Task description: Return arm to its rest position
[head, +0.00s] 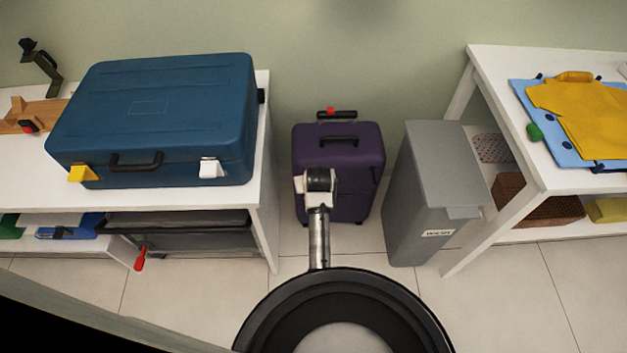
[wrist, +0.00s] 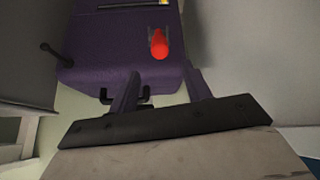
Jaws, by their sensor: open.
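My arm (head: 319,235) reaches out from my base toward the purple suitcase (head: 340,150), which stands upright on the floor against the wall. The white and black end section of the arm overlaps the suitcase's front in the head view, and the fingers cannot be made out there. In the wrist view my gripper (wrist: 162,73) shows two dark fingers spread apart with nothing between them. The purple suitcase (wrist: 105,45) lies beyond the fingers, with a red knob (wrist: 158,43) on it. Whether any part of my arm touches the suitcase cannot be told.
A white table (head: 262,160) with a blue suitcase (head: 165,115) stands left. A grey bin (head: 428,185) stands close on the right, beside a white table (head: 505,75) with folded yellow clothing (head: 580,110). Bare floor (head: 190,290) lies in front of the left table.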

